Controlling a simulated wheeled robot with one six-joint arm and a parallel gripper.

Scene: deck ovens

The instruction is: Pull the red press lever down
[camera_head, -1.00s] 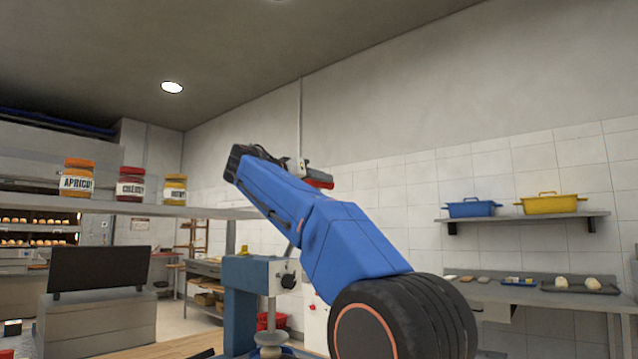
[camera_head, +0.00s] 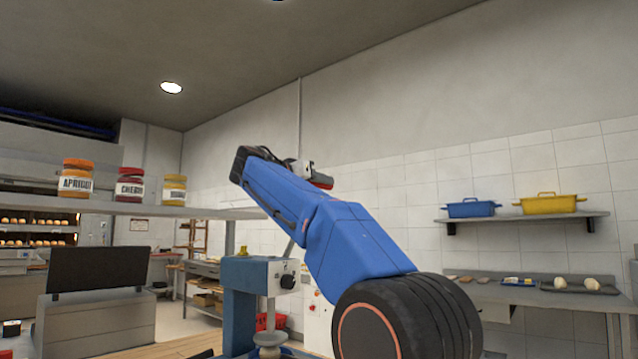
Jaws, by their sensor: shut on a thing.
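The press (camera_head: 238,305) is a teal-blue stand with a grey-blue head, left of my arm. A thin lever rod (camera_head: 291,247) rises from the head and passes behind my blue arm. The lever's red handle (camera_head: 322,181) shows just past the arm's upper edge, high above the press head. My gripper (camera_head: 306,168) is a small grey shape at that handle, shut on it. My arm hides most of the rod and part of the gripper, and the fingertips are not clear.
A shelf (camera_head: 130,209) with several jars stands at left, above a dark screen (camera_head: 98,268). At right, a wall shelf (camera_head: 530,216) holds a blue pot (camera_head: 471,208) and a yellow pot (camera_head: 549,204), above a steel table (camera_head: 560,294). The wall above is clear.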

